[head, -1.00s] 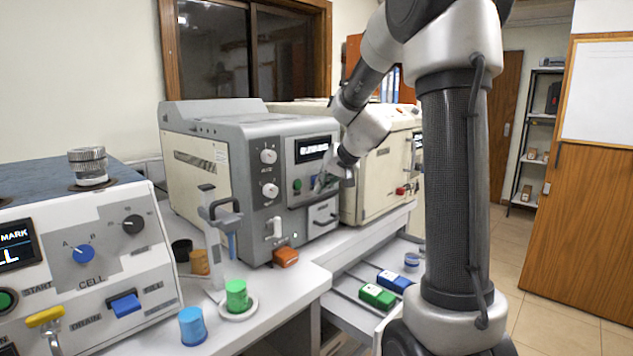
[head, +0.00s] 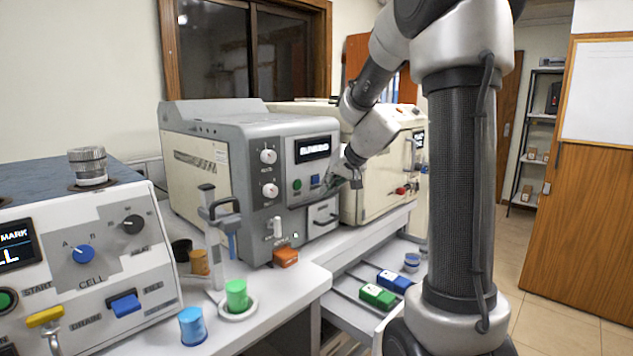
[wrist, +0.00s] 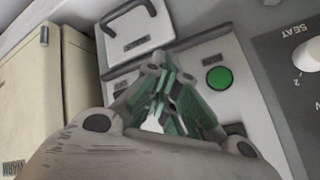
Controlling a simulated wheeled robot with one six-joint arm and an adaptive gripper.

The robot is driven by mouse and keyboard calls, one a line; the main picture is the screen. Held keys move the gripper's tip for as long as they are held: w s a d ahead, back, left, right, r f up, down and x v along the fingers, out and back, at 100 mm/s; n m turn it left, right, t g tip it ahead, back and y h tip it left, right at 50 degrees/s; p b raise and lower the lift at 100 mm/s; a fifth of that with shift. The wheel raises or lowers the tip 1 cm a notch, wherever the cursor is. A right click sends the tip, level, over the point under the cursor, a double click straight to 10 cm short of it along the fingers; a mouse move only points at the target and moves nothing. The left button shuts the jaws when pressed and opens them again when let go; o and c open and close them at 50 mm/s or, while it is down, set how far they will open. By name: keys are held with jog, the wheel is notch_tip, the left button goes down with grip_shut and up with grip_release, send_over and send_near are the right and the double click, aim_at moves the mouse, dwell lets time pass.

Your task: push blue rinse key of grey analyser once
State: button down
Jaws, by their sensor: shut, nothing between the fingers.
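The grey analyser (head: 226,135) stands on the bench in the middle of the head view. Its blue key (head: 315,180) sits below the lit display, just right of a green button (head: 297,185). My gripper (head: 328,181) is shut and empty just right of the blue key in the head view; I cannot tell the exact gap to the panel. In the wrist view, my shut gripper (wrist: 163,95) is over the panel beside the green button (wrist: 219,78), and the blue key is hidden behind the fingers.
A drawer front with a dark handle (wrist: 127,20) lies close to the fingers. A cream machine (head: 376,175) stands right of the analyser.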

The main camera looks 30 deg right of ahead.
jog(key=shift+s+d, duration=0.25)
jog(key=shift+s, duration=0.45)
jog(key=shift+s+d, duration=0.25)
jog(key=shift+s, duration=0.45)
jog(key=shift+s+d, duration=0.25)
jog(key=shift+s, duration=0.45)
jog(key=s+a+n+g+h, duration=0.1)
jog(key=s+a+n+g, duration=0.1)
jog(key=s, duration=1.2)
jog(key=s+a+n+g+h, duration=0.1)
jog(key=s+a, duration=0.4)
jog(key=s, duration=0.9)
jog(key=shift+s+r+n+g, duration=0.2)
jog(key=shift+r+n+g, duration=0.15)
jog(key=shift+n+g, duration=0.35)
